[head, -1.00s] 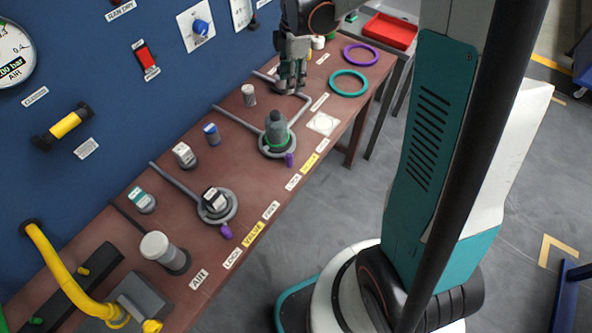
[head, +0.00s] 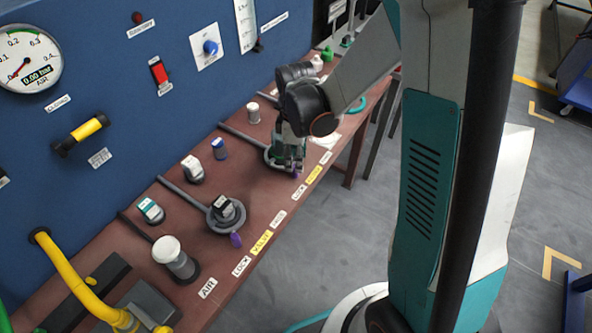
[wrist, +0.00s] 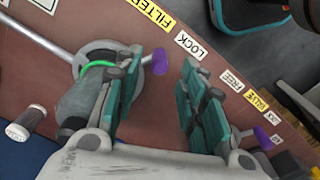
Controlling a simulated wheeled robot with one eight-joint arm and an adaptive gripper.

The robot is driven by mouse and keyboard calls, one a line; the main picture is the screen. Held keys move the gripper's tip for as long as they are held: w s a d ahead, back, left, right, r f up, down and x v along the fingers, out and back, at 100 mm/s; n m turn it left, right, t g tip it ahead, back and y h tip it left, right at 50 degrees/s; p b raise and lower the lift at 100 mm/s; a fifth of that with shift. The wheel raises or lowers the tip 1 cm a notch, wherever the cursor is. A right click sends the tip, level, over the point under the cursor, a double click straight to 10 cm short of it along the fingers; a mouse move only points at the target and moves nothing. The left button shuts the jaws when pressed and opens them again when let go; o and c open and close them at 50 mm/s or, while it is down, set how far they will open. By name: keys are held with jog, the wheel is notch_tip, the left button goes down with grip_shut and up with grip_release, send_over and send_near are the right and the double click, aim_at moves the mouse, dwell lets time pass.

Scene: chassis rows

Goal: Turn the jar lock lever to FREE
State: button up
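The jar lock lever shows as a purple knob (wrist: 155,61) in the wrist view, on a grey ring (wrist: 92,50) around a grey jar (wrist: 78,101) with a green band. The knob lies on the side of the LOCK label (wrist: 190,45), beside the FILTER label (wrist: 154,11). My gripper (wrist: 163,66) is open, its fingers on either side of the knob, which is closer to the left finger; contact cannot be told. In the head view my gripper (head: 288,165) covers the jar, and the purple knob (head: 295,173) shows just below it.
A similar station with a black-and-white part (head: 226,208) and its own purple lever (head: 236,239) sits nearer on the brown bench. Its FREE label (wrist: 230,80) shows in the wrist view. Small white (head: 253,113) and blue (head: 219,148) cylinders stand toward the blue panel.

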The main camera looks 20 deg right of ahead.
jog(key=shift+f+b, duration=0.6)
jog(key=shift+f, duration=1.55)
grip_shut()
